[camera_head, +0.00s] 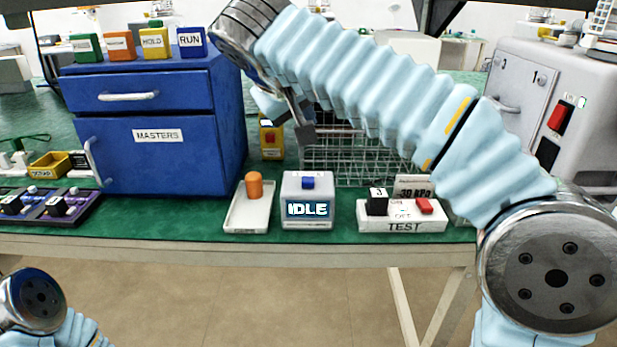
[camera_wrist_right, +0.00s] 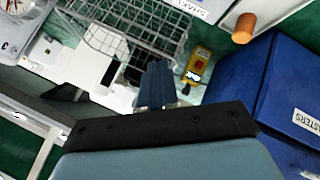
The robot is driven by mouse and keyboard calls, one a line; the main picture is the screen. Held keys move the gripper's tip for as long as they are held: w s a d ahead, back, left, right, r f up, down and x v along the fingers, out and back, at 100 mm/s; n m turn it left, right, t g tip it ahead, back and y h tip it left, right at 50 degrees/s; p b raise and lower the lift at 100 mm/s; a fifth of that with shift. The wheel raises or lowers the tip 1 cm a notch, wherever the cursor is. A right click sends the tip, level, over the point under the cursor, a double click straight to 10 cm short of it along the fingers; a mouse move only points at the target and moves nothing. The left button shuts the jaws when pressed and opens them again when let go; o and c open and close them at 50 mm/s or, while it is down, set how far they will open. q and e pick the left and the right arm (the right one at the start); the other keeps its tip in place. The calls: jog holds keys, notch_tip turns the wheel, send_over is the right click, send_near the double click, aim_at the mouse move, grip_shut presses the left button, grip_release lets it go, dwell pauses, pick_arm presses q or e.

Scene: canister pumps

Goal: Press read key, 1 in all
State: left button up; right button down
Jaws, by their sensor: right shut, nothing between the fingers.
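A pale box (camera_head: 305,213) with a screen reading IDLE stands near the table's front edge. A blue key (camera_head: 308,182) sits on its top; it bears no readable label, so I cannot confirm it is the read key. My right gripper (camera_head: 303,125) is above and behind this box, apart from it, partly hidden by its own arm. In the right wrist view, its dark fingers (camera_wrist_right: 155,85) are together and empty, beside a wire basket. My left gripper is out of view; only part of my left arm shows at the lower left.
An orange cylinder (camera_head: 254,185) stands on a white tray (camera_head: 240,220) left of the box. A TEST panel (camera_head: 402,226) is to the right. A wire basket (camera_head: 350,170) and yellow unit (camera_head: 271,140) are behind. A blue MASTERS cabinet (camera_head: 158,165) stands left.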

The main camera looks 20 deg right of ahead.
aim_at(305, 181)
notch_tip(305, 181, down, 3)
jog(key=shift+f, duration=0.15)
notch_tip(305, 181, down, 4)
jog(key=b, duration=0.3)
jog(key=shift+f+b, duration=0.5)
jog(key=shift+f, duration=0.1)
dwell(1.4)
jog(key=shift+f+b, duration=0.3)
jog(key=shift+f, duration=0.1)
jog(key=shift+f+b, duration=0.45)
jog(key=shift+f, duration=0.05)
dwell(0.6)
jog(key=shift+r, duration=0.1)
jog(key=shift+r+p, duration=0.8)
jog(key=shift+p, duration=0.1)
